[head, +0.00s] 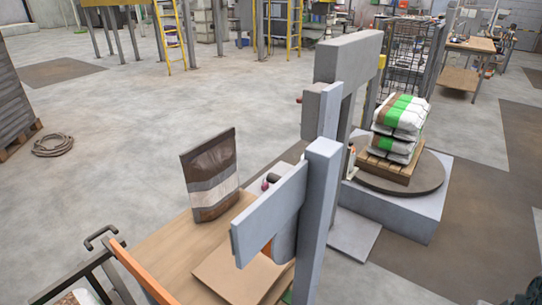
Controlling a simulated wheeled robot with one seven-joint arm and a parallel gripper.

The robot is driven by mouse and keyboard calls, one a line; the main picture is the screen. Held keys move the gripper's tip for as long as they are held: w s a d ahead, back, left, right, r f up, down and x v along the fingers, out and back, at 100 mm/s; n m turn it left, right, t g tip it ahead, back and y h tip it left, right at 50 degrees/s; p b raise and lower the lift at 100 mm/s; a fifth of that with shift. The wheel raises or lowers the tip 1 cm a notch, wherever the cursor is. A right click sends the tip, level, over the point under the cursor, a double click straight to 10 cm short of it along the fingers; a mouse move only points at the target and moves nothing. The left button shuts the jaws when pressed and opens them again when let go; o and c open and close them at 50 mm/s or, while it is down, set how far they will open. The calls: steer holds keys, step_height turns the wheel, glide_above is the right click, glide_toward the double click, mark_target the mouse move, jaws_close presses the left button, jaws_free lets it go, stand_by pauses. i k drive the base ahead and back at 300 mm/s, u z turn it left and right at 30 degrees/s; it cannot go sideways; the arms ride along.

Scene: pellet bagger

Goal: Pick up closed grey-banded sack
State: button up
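A dark brown sack with a pale grey band (212,195) stands upright, leaning slightly, at the far edge of a wooden-topped table (165,240). Its top edge runs straight and looks closed, though I cannot see a seam clearly. Nothing is seen touching its front or left side. My gripper does not show in the head view.
Grey posts and beams (318,215) stand right of the sack and hide part of the table. Green-and-white sacks (402,115) lie stacked on a pallet on a round turntable (430,180). A dark cart frame (115,255) is at lower left. Open floor lies behind the sack.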

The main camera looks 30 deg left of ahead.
mark_target(210, 168)
steer(key=i, duration=2.65)
steer(key=u, duration=3.1)
